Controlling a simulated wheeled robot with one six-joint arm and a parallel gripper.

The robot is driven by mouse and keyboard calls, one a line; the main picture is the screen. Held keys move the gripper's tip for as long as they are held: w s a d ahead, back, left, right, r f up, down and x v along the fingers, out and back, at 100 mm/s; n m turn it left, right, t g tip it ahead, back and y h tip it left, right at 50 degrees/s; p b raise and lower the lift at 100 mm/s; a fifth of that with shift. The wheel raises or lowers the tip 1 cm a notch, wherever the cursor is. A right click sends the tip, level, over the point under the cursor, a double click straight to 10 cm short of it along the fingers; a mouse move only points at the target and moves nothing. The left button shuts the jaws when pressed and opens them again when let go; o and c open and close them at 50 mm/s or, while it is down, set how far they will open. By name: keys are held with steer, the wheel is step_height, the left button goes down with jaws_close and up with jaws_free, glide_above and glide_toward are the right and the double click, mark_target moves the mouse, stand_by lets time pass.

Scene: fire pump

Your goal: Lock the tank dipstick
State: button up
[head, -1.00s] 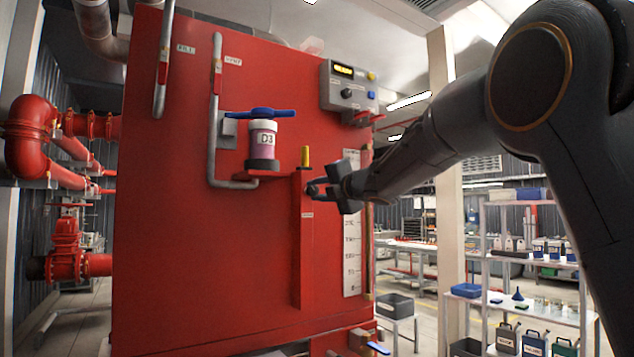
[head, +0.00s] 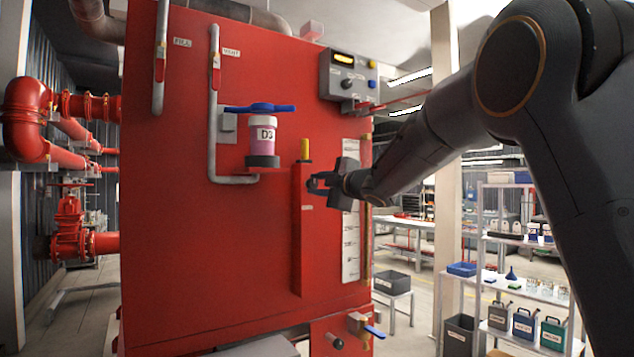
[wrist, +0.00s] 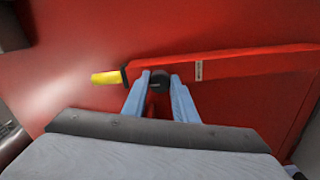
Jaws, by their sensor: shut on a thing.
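The tank dipstick shows as a yellow handle (head: 304,149) on top of a narrow red upright housing (head: 305,245) on the red tank face. It also shows in the wrist view as a yellow grip (wrist: 106,77) with a dark collar, seated at the housing's end. My gripper (head: 313,183) is at the right side of the housing's upper part, just below the yellow handle. In the wrist view its two pale blue fingers (wrist: 160,82) are shut on a small dark round knob (wrist: 160,77) on the housing. The fingers partly hide the knob.
The large red tank (head: 170,220) fills the middle. A container marked D3 (head: 263,142) with a blue handle sits left of the dipstick. A control box (head: 348,78) is above right, and a white level scale (head: 350,245) is right of the housing.

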stand_by(0.4)
steer(key=o, duration=1)
steer(key=shift+o, duration=0.2)
steer(key=b+v, duration=0.3)
steer(key=v, duration=0.5)
steer(key=shift+w, duration=0.1)
